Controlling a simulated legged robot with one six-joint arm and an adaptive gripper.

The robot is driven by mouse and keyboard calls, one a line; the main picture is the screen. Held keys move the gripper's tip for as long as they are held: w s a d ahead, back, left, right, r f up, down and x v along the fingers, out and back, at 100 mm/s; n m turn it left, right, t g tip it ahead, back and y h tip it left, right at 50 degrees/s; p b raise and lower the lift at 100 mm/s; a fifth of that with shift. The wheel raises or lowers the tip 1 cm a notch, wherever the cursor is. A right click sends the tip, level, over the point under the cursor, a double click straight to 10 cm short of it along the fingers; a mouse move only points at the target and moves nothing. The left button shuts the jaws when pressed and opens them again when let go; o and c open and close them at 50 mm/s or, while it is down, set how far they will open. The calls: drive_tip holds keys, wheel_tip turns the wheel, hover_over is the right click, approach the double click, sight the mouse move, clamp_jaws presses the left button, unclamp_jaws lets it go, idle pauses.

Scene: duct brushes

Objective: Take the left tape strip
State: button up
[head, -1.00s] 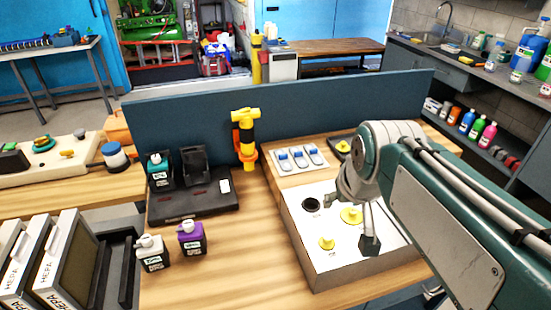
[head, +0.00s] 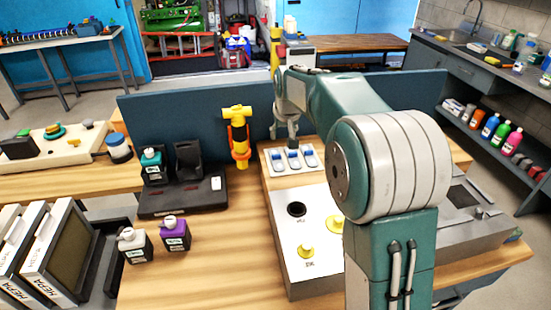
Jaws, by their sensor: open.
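Three pale strips with blue tops lie side by side on a wooden board (head: 318,146) by the blue divider panel. My gripper (head: 291,137) is open and points down over the far side of the strips, close to the middle one. It is small and partly behind my arm, so its height above the board and any contact are hard to tell.
A grey box with a round hole and yellow knobs (head: 306,250) stands in front of the board. A black tray (head: 160,207), white bottle (head: 135,245) and purple bottle (head: 174,234) are further left. The blue panel (head: 200,122) rises behind.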

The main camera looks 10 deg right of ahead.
hover_over(277, 154)
drive_tip(key=s, duration=0.2)
drive_tip(key=f, duration=0.4)
drive_tip(key=shift+s+a+f, duration=0.15)
drive_tip(key=shift+a+f, duration=0.1)
drive_tip(key=shift+a, duration=0.1)
drive_tip(key=shift+w+d+f, duration=0.25)
drive_tip(key=shift+d+f, duration=0.1)
drive_tip(key=shift+f, duration=0.25)
drive_tip(key=x, duration=0.3)
drive_tip(key=shift+w+d+f, duration=0.1)
drive_tip(key=shift+d+f, duration=0.05)
drive_tip(key=shift+f, duration=0.2)
drive_tip(key=shift+w+f, duration=0.15)
drive_tip(key=shift+f, duration=0.15)
drive_tip(key=shift+a, duration=0.4)
drive_tip(key=c, duration=0.6)
drive_tip(key=shift+d, duration=0.2)
